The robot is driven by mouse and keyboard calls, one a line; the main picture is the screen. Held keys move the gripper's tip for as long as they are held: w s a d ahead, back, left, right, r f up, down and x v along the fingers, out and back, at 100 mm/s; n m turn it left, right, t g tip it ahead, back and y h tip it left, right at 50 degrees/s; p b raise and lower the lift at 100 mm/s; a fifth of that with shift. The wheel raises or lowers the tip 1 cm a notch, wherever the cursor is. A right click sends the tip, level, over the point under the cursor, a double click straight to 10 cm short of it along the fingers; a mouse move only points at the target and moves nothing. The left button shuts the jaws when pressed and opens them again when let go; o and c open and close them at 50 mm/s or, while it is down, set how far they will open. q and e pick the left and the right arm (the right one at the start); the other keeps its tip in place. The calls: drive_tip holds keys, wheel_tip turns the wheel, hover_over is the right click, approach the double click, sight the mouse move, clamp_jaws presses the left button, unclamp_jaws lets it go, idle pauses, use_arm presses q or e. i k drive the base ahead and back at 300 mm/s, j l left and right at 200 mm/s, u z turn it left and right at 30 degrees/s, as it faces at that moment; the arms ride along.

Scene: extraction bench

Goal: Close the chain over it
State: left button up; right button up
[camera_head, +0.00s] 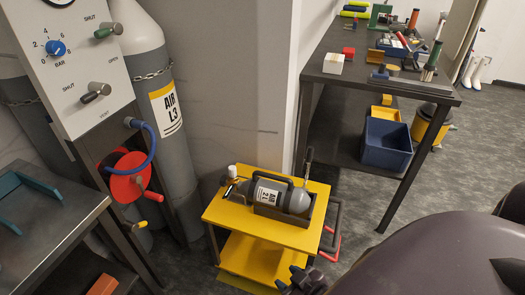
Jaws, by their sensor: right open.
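A small grey cylinder labelled AIR 2L (279,198) lies in a dark cradle (302,221) on top of a yellow trolley (225,217). A dark handle or band arches over the cylinder, and its valve end points left. A short dark post (309,156) stands at the cradle's far right; a thin grey piece hangs by it, too small to tell whether it is chain. A clear chain (152,75) runs across the tall AIR L3 cylinder (177,145) at the left. My right gripper (301,281) is open and empty, low in front of the trolley. My left gripper is out of view.
A valve panel (75,70) and a red hose reel (125,178) stand at the left. A dark workbench (333,45) with tools is at the back right, with a blue bin (386,143) below. The trolley's handle (338,215) sticks out right.

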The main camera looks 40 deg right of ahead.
sight(310, 156)
drive_tip(key=l+u, duration=0.1)
drive_tip(key=u, duration=0.25)
drive_tip(key=l+u, duration=0.1)
drive_tip(key=u, duration=0.25)
drive_tip(key=k+l+u, duration=0.1)
drive_tip(key=u, duration=0.25)
drive_tip(key=k+l, duration=0.3)
drive_tip(key=l, duration=0.2)
drive_tip(key=k+l, duration=0.35)
drive_tip(key=l, duration=0.2)
drive_tip(key=k+l, duration=0.3)
drive_tip(key=l, duration=0.2)
drive_tip(key=k+l, duration=0.35)
drive_tip(key=l, duration=0.15)
drive_tip(key=k+l, duration=0.3)
drive_tip(key=l, duration=0.2)
drive_tip(key=k+l, duration=0.3)
drive_tip(key=l, duration=0.25)
drive_tip(key=k+l, duration=0.35)
drive_tip(key=l, duration=0.15)
drive_tip(key=k+l, duration=0.3)
drive_tip(key=l, duration=0.2)
drive_tip(key=i+j, duration=0.2)
drive_tip(key=z, duration=0.05)
